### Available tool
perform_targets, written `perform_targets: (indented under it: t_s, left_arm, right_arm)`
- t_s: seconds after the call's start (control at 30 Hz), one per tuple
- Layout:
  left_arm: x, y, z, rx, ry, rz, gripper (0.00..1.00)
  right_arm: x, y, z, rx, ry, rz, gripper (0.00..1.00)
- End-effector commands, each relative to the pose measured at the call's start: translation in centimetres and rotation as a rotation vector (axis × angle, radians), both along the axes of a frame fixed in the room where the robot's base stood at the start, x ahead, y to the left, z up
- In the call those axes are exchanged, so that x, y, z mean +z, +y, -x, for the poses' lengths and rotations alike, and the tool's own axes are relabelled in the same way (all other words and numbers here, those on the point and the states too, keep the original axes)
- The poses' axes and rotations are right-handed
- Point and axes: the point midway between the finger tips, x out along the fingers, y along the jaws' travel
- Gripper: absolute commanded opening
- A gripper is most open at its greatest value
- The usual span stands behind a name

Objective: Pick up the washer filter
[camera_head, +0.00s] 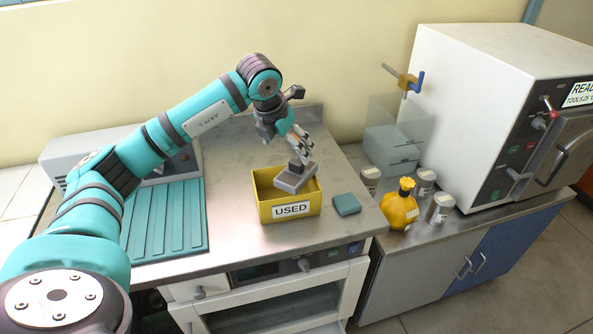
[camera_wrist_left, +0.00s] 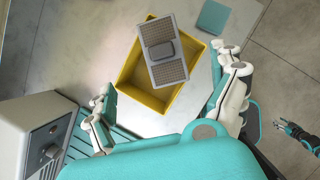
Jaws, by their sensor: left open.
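The washer filter (camera_head: 294,180) is a grey block with a raised dark grip on top and perforated panels. It rests tilted on the yellow box labelled USED (camera_head: 290,210), partly over its rim. In the left wrist view the filter (camera_wrist_left: 165,72) lies across the upper part of the box (camera_wrist_left: 130,85). My left gripper (camera_head: 303,143) is just above the filter's grip in the head view. Its fingers (camera_wrist_left: 168,92) are spread wide and empty in the left wrist view. A small dark and teal gripper-like part (camera_wrist_left: 297,136) shows over the floor there; its jaw state is unclear.
A teal square pad (camera_head: 346,204) lies right of the box. A yellow flask (camera_head: 398,208) and several small jars stand further right, near a clear upright panel (camera_head: 395,135) and a large white machine (camera_head: 480,110). A ribbed teal mat (camera_head: 165,220) lies left.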

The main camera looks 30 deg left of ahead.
Motion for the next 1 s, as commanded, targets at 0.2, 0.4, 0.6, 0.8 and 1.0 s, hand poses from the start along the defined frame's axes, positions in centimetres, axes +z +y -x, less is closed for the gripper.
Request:
perform_targets:
  t_s: [0.2,0.4,0.6,0.8,1.0]
  left_arm:
    - [-3.6,-0.1,-1.5,-0.002,0.003,0.003,0.94]
    - [-5.0,0.0,-2.1,-0.001,0.001,0.001,0.94]
    - [-7.1,-0.3,-3.0,-0.003,0.004,0.002,0.94]
    - [-9.5,-0.3,-3.9,-0.002,0.000,0.003,0.94]
    - [-9.8,-0.3,-4.0,-0.004,-0.001,0.002,0.94]
  right_arm:
    - [1.2,0.0,0.0,0.000,0.000,0.000,0.40]
    - [1.5,0.0,0.0,0.000,0.000,0.000,0.40]
    - [3.2,0.0,0.0,0.000,0.000,0.000,0.40]
    - [3.6,0.0,0.0,0.000,0.000,0.000,0.40]
    - [3.6,0.0,0.0,0.000,0.000,0.000,0.40]
